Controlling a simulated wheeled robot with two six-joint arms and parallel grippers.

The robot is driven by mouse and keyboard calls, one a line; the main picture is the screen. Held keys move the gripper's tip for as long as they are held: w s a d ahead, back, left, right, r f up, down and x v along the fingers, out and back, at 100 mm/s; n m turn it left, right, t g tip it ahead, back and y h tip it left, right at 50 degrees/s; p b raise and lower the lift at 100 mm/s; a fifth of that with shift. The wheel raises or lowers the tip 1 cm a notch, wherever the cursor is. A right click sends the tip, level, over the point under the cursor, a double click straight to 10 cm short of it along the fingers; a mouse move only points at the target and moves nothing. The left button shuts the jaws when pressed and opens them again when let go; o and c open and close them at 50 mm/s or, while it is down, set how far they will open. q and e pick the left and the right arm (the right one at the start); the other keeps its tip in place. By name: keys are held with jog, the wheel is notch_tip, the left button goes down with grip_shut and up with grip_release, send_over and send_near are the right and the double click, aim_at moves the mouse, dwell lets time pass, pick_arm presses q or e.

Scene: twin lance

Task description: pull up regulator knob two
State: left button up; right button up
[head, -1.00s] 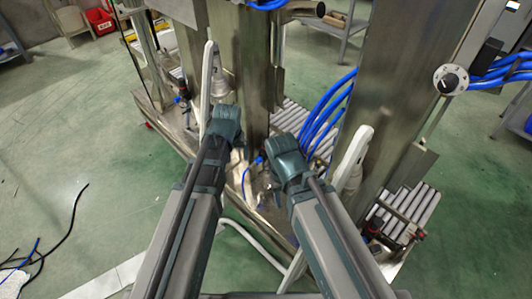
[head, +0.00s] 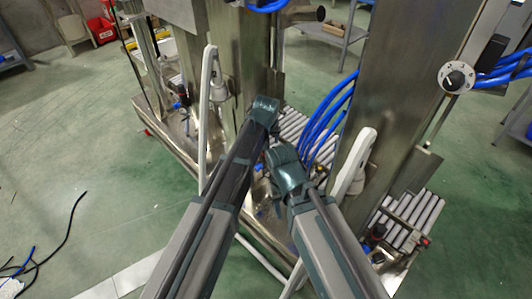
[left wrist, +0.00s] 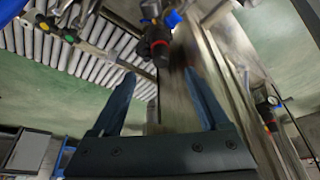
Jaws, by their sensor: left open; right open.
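In the left wrist view a regulator with a black knob and red ring (left wrist: 157,47) hangs under a round gauge (left wrist: 150,10). My left gripper (left wrist: 159,75) is open, its two blue fingers spread, with the knob just past and between the tips; I see no contact. A second regulator with a red ring (left wrist: 268,116) is at the right edge of that view. I cannot tell which is number two. In the head view the left fingers are hidden behind the left wrist. My right gripper (head: 280,203) is open and empty, low in front of the machine, partly hidden by its wrist.
Steel columns (head: 400,90) and pale levers (head: 207,110) rise around my arms. Blue hoses (head: 325,125) hang behind the right wrist. Rollers (head: 410,222) lie to the right. A dial (head: 456,77) is at upper right. The green floor at left is mostly open.

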aim_at(266, 154)
pick_arm(q)
jog(key=b+x, duration=0.9)
jog(key=x, duration=0.2)
jog(key=shift+f, duration=0.15)
grip_shut()
dwell(1.1)
